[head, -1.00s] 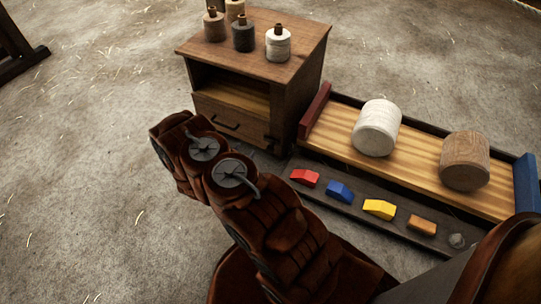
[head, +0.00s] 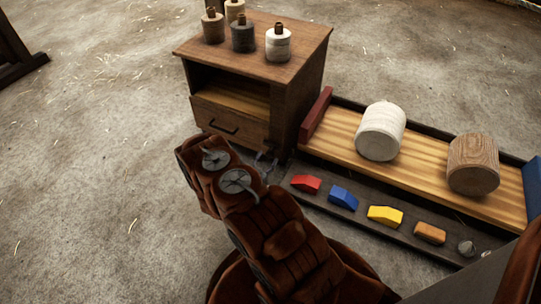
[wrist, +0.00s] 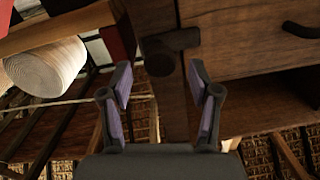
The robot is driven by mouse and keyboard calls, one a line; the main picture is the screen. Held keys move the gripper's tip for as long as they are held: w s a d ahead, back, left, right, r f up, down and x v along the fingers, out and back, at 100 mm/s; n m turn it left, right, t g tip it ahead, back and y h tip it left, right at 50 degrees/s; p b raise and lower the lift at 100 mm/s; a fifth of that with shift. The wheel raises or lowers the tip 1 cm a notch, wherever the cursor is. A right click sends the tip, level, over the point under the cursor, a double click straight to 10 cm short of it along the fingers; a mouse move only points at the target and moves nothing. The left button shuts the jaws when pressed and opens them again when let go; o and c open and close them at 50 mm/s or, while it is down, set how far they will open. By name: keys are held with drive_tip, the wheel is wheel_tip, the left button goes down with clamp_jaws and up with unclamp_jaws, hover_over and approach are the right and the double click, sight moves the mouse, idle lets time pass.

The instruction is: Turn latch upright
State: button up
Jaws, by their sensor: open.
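The latch (wrist: 180,41) is a dark bar on the wooden cabinet front in the wrist view. It lies roughly level across the picture, with a rounded dark end piece at its lower left. My gripper (wrist: 160,82) is open, its two purple-padded fingers apart. The latch lies just beyond the fingertips, roughly between them in the picture; I see no clear contact. In the head view my gripper (head: 267,158) is small at the cabinet's lower right front corner and hides most of the latch there.
The cabinet (head: 299,92) has an open shelf, a drawer with a dark handle (head: 222,127), and several thread spools on top. To its right stands a wooden bench (head: 420,165) with a white drum (head: 381,131) and brown drum (head: 473,165). Coloured blocks lie on a dark strip before it.

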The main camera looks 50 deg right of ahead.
sight(269, 156)
drive_tip(key=shift+b+x, duration=0.55)
drive_tip(key=shift+x, duration=1.3)
drive_tip(key=shift+c, duration=0.4)
drive_tip(key=c, duration=1.1)
